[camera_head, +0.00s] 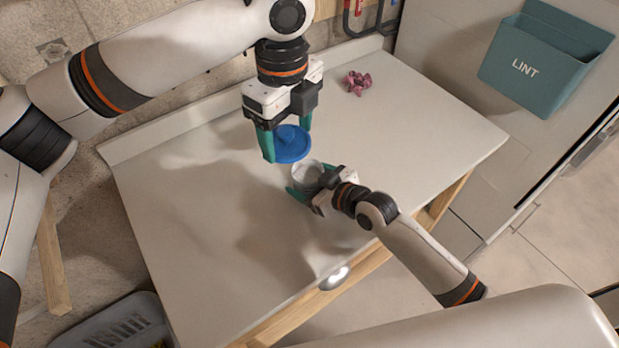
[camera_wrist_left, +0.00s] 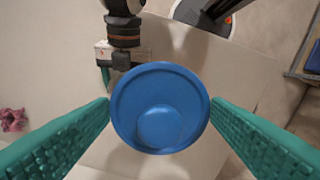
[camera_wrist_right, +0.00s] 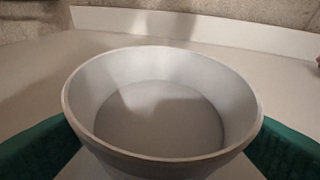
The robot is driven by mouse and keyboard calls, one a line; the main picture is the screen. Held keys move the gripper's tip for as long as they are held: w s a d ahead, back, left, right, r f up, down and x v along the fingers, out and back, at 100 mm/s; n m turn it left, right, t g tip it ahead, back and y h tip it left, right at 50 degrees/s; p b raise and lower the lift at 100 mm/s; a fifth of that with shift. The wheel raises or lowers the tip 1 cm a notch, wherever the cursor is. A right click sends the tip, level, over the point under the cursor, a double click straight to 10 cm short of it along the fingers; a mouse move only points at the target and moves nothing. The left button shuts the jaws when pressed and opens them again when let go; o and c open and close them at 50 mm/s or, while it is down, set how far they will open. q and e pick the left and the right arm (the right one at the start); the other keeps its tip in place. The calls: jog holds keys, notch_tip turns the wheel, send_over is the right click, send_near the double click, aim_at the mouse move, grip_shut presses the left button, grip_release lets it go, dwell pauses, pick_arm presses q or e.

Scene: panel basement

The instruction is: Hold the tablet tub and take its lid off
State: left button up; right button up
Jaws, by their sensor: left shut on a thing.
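The blue round lid (camera_head: 291,145) is held in the air by my left gripper (camera_head: 287,147), whose green fingers are shut on its edges. In the left wrist view the lid (camera_wrist_left: 160,108) sits between both fingertips. The tablet tub (camera_head: 307,174) is a pale grey round tub, open at the top, standing on the table below and to the right of the lid. In the right wrist view its rim and hollow inside (camera_wrist_right: 163,105) show, with no tablets visible. My right gripper (camera_head: 309,186) has its green fingers on either side of the tub, apparently closed on its wall.
The white table (camera_head: 210,230) is mostly clear. A crumpled pink-red thing (camera_head: 357,83) lies near its back edge. A teal LINT bin (camera_head: 540,60) is on the white appliance at the right. A grey basket (camera_head: 120,322) stands at the lower left.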

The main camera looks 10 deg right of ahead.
jog(key=shift+o, duration=0.4)
jog(key=shift+r, duration=0.2)
jog(key=b+v, duration=0.1)
jog(key=v, duration=1.1)
jog(key=shift+r, duration=0.1)
